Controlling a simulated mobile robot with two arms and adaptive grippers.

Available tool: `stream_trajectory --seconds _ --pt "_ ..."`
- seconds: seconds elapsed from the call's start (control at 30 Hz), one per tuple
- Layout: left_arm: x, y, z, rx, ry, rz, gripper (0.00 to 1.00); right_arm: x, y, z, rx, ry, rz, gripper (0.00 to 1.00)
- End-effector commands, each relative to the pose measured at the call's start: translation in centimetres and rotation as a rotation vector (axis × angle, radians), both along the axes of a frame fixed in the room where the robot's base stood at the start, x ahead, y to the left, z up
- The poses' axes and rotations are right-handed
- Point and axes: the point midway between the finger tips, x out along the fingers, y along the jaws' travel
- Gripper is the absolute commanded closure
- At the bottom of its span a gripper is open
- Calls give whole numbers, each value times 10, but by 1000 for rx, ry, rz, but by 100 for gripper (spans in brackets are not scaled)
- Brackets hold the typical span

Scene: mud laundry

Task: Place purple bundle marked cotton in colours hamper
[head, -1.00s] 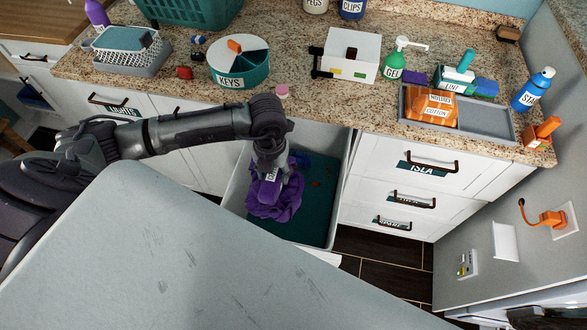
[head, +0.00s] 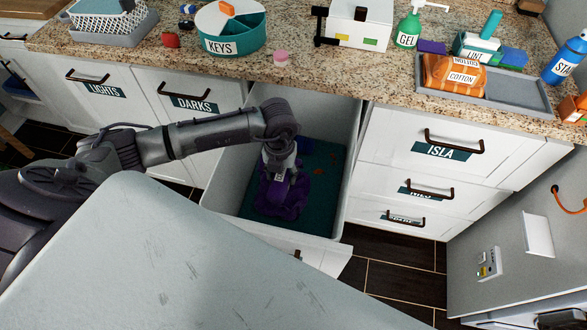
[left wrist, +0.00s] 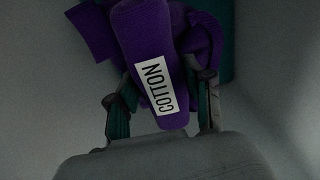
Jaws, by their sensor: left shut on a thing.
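The purple bundle (head: 281,197) is inside an open pull-out hamper (head: 232,222) with white walls and a teal bottom. The open hamper's own front label is not readable. My right gripper is not in view.
Closed fronts marked LIGHTS (head: 104,90) and DARKS (head: 192,102) are to the left, ISLA drawers (head: 438,152) to the right. The counter above holds a KEYS tray (head: 231,34) and an orange COTTON bundle (head: 454,75) on a grey tray.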

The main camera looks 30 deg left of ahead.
Motion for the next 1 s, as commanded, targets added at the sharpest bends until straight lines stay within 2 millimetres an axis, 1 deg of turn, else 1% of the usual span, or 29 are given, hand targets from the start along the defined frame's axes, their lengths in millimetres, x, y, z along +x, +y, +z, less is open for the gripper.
stream_trajectory --seconds 0.03,0.2,0.3,0.4,0.57,0.7,0.8,1.0 --pt "13 -1 -6 -1 0 3 100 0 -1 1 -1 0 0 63" --pt "48 1 -28 -2 0 3 100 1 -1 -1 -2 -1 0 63" --pt "63 2 -37 -1 0 3 100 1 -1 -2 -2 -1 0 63" --pt "73 3 -43 -1 -1 1 100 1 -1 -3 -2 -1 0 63" --pt "78 3 -51 0 1 0 100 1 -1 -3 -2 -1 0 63" --pt "77 3 -72 -1 4 0 100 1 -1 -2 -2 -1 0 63" --pt "78 3 -83 -1 2 1 100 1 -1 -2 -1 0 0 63" --pt "78 3 -86 -1 -1 -1 100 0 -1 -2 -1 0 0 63"
